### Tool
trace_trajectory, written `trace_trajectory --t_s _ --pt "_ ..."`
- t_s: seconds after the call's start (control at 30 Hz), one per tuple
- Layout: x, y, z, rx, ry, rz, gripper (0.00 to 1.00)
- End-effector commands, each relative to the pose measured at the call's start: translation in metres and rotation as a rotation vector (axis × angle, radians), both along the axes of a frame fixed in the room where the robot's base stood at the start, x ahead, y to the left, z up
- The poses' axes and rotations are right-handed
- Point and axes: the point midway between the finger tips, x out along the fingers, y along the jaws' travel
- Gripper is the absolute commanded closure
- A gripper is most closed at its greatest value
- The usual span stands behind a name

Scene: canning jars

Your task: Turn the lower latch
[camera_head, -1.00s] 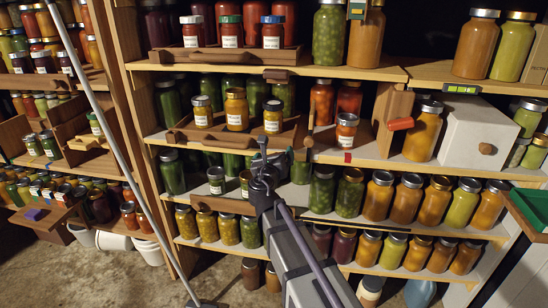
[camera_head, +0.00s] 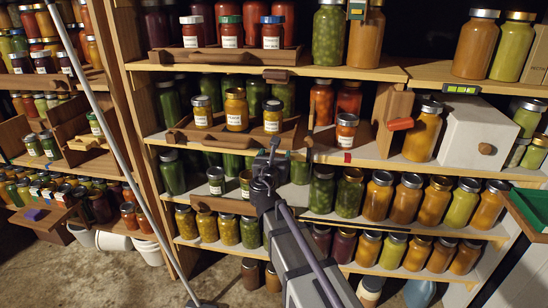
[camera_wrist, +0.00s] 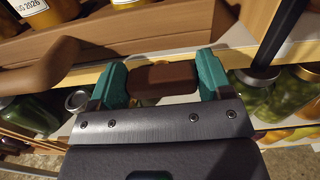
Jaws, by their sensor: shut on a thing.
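The lower latch (camera_wrist: 164,76) is a small dark brown block at the front edge of a pale shelf. It lies crosswise between the two teal fingers of my gripper (camera_wrist: 163,88) in the wrist view. The fingers are shut on it, one at each end. In the head view my gripper (camera_head: 270,155) is at the edge of the middle shelf, and it hides the latch there. A similar brown latch (camera_head: 277,75) sits on the shelf edge above.
A wooden tray (camera_head: 222,137) with labelled jars is left of my gripper, its handle close by. A dark upright rod (camera_head: 310,122) stands just right. Green jars (camera_head: 321,190) stand below right. A white box (camera_head: 478,140) is farther right.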

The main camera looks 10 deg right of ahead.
Motion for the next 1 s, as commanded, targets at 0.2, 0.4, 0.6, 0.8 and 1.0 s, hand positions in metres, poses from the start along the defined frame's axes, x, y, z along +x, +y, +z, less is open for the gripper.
trace_trajectory --t_s 0.2,0.4,0.6,0.8,1.0 --pt "0.000 0.000 0.000 0.037 -0.016 0.000 0.51" --pt "0.000 0.000 0.000 0.036 -0.015 0.000 0.18" --pt "0.000 0.000 0.000 0.034 -0.015 0.000 0.02" --pt "-0.001 0.000 0.000 0.034 -0.015 0.000 0.02" --pt "-0.030 0.011 0.000 0.033 -0.014 0.002 0.02"
